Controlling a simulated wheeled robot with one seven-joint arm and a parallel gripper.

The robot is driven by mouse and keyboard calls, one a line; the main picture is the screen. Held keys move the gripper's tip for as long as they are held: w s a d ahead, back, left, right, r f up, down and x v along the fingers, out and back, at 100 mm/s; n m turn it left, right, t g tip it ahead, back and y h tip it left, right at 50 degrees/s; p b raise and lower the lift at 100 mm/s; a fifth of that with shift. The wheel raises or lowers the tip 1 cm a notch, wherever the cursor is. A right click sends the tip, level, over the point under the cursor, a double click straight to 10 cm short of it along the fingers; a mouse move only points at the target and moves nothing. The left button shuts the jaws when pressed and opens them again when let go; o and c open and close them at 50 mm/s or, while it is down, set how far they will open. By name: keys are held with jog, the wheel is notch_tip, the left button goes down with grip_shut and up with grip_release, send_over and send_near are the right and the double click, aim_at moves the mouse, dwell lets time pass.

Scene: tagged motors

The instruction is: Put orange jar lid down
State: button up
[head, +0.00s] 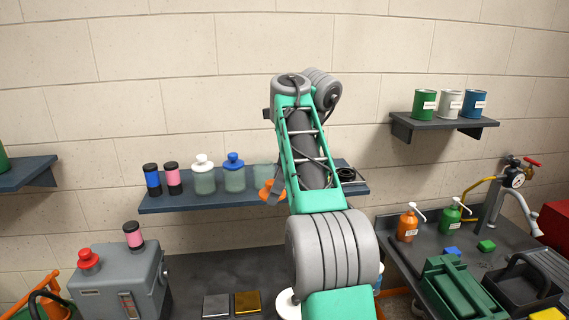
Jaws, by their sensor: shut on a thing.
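The orange jar lid (265,188) shows in the head view just left of my raised arm, partly covered by it. My gripper (274,192) is mostly hidden behind my arm; only a bit of it shows beside the lid, and it is shut on the lid. The lid appears in front of the wall shelf and the lower part of a pale glass jar (266,171) with no lid visible on it. Whether the lid touches the jar or shelf cannot be told.
On the shelf (200,201) stand a white-lidded jar (204,181), a blue-lidded jar (234,180) and two dark-banded cylinders, blue (152,181) and pink (173,179). A black coil (346,174) lies at its right end. Cans (450,104) stand on the upper right shelf.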

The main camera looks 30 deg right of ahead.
jog(key=s+a+f+n+g+h, duration=0.2)
jog(key=s+a+f+n, duration=0.3)
jog(key=f+n, duration=0.6)
jog(key=s+a+f+n+g+h, duration=0.1)
jog(key=s+a+f+n+g, duration=0.3)
jog(key=a+f+n, duration=0.4)
notch_tip(320, 180, down, 4)
jog(key=n, duration=0.5)
jog(key=shift+s+r+n+g+h, duration=0.25)
jog(key=shift+s+n+g+h, duration=0.05)
jog(key=shift+s+g+h, duration=0.1)
